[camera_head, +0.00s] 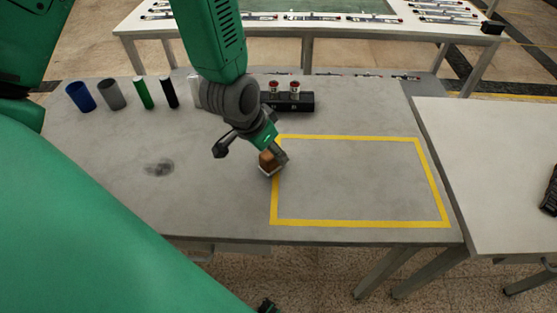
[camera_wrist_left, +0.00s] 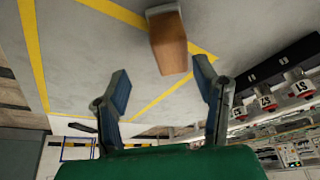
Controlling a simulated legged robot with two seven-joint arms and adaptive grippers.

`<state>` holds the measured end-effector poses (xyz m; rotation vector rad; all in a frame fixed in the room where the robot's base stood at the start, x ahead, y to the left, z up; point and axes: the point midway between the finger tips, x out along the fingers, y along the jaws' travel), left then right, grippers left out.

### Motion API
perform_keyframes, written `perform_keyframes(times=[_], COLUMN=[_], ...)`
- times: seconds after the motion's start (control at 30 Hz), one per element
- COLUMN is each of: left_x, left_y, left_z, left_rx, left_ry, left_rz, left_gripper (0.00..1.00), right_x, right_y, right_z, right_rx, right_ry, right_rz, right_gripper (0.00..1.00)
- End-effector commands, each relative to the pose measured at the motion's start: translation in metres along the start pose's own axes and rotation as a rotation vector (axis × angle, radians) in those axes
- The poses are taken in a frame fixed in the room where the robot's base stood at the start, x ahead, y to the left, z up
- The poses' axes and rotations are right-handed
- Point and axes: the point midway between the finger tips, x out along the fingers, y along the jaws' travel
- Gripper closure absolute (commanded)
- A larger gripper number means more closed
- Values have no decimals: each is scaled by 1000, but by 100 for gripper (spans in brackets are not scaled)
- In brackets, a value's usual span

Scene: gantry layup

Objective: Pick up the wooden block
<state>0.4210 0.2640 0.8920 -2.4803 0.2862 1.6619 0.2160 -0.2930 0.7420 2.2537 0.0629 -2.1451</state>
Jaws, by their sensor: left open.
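The wooden block (camera_head: 267,161) is small and brown and sits on the grey table at the left yellow tape line. In the left wrist view the block (camera_wrist_left: 168,45) shows a brown face and a pale end. My left gripper (camera_head: 277,153) is over the block and partly hides it in the head view. In the left wrist view the gripper (camera_wrist_left: 163,84) has its two fingers spread wide and empty. The block lies just beyond the fingertips, roughly in line with the gap, nearer the right finger. I cannot tell the exact height above it. My right gripper is not seen.
A yellow tape rectangle (camera_head: 360,223) marks an empty area right of the block. Blue (camera_head: 81,96), grey (camera_head: 111,94), green (camera_head: 143,93) and black (camera_head: 169,92) cylinders stand at the back left. A dark holder (camera_head: 303,103) with red-and-white pieces is behind the gripper. Another table (camera_head: 490,150) stands at right.

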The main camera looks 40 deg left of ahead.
Motion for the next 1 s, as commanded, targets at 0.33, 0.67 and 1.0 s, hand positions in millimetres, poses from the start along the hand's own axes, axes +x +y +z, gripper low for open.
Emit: perform_keyframes(times=[0.33, 0.67, 1.0], left_x=[34, 62, 64], left_y=[2, 5, -3], left_z=[-4, -7, -4], left_rx=[-2, 1, -4], left_ry=[0, 0, 1], left_rz=[-2, -6, 2], left_gripper=[45, 45, 99], right_x=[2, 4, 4], right_y=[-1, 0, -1], right_z=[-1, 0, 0], right_rx=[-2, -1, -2], right_ry=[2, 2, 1], right_rz=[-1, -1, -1], right_gripper=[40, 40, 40])
